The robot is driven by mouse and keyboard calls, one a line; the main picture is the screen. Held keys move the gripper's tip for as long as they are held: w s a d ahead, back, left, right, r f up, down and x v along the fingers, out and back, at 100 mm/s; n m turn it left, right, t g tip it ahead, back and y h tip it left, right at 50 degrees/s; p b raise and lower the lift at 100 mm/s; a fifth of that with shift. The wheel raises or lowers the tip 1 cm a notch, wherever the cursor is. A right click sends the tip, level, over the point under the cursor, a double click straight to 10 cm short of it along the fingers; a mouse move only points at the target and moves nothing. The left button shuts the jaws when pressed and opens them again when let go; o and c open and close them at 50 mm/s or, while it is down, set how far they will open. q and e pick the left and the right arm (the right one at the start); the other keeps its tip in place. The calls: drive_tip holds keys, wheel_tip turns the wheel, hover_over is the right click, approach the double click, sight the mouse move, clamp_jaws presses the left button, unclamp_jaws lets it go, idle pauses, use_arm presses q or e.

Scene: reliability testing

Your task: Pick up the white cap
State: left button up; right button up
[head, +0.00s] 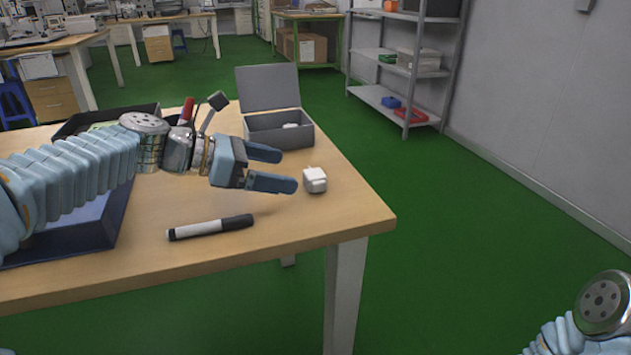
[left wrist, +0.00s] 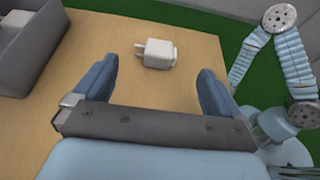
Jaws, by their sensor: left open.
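A small white block (head: 315,180) with short prongs on one end lies on the table near its right edge. It looks more like a plug adapter than a cap, and no other clear white cap shows. In the left wrist view the white block (left wrist: 159,54) lies just beyond the fingertips, roughly centred between them. My left gripper (head: 288,170) is open and empty, its two blue fingers pointing at the block from the left. It also shows in the left wrist view (left wrist: 156,66). My right gripper is out of sight; only part of the right arm shows.
A grey box (head: 279,132) with its lid raised stands behind the gripper, holding something white. A black-and-white marker (head: 211,227) lies in front. A dark tray (head: 120,215) sits under my left arm. The table (head: 285,228) is clear around the block.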

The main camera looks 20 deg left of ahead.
sight(304, 173)
use_arm(q)
drive_tip(key=x, duration=0.6)
drive_tip(key=shift+w+a+f+b, duration=0.1)
drive_tip(key=shift+w+a+b, duration=0.15)
drive_tip(key=shift+b, duration=0.1)
drive_tip(key=shift+c, duration=0.3)
drive_tip(key=c, duration=1.1)
